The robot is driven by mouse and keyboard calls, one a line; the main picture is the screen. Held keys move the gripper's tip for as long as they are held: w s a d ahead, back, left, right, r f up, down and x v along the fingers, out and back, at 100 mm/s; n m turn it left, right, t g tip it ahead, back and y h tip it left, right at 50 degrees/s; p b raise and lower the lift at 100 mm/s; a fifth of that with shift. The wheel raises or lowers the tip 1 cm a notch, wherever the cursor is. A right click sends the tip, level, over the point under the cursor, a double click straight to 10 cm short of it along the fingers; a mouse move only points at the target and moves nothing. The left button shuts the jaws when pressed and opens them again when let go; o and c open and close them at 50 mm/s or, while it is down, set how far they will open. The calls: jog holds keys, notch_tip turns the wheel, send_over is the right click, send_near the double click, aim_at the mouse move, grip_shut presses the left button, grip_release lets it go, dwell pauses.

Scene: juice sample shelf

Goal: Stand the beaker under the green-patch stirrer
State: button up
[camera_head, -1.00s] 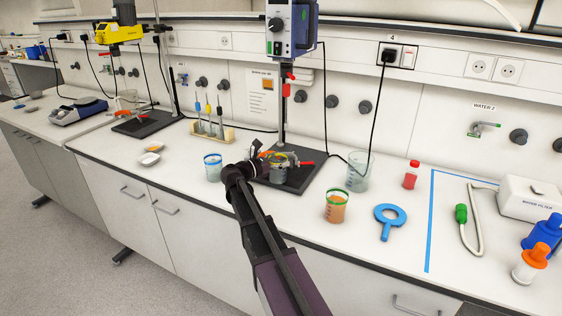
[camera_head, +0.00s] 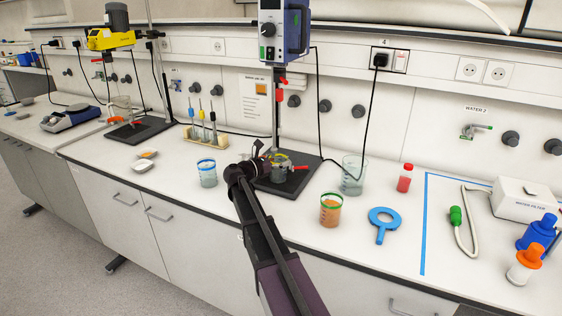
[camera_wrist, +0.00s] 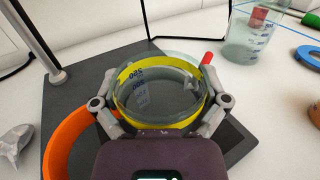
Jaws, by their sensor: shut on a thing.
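My gripper (camera_head: 266,168) is over the black stand base (camera_head: 296,185) below the blue-and-white stirrer (camera_head: 284,32). It is shut on a clear glass beaker with a yellow rim band (camera_wrist: 132,70). In the wrist view, the fingers of my gripper (camera_wrist: 160,92) hold the beaker from both sides. The beaker also shows, small and partly hidden, in the head view (camera_head: 281,170). I cannot tell whether its bottom touches the base. Another stirrer, yellow (camera_head: 110,39), stands at the back left.
A blue-rimmed beaker (camera_head: 207,174) stands left of my gripper. A green-rimmed beaker of orange liquid (camera_head: 330,212), a larger clear beaker (camera_head: 352,177), a red-capped bottle (camera_head: 405,179) and a blue ring tool (camera_head: 384,220) stand or lie to the right. An orange curved piece (camera_wrist: 58,140) is close at left.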

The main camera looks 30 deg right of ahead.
jog(key=shift+w+d, duration=0.25)
jog(key=shift+d, duration=0.05)
jog(key=shift+d, duration=0.1)
jog(key=shift+f+b, duration=0.25)
jog(key=shift+b, duration=0.05)
dwell(0.7)
jog(key=o, duration=0.9)
jog(key=shift+o, duration=0.2)
jog(key=s+a, duration=0.1)
jog(key=a, duration=1.1)
jog(key=shift+s, duration=0.35)
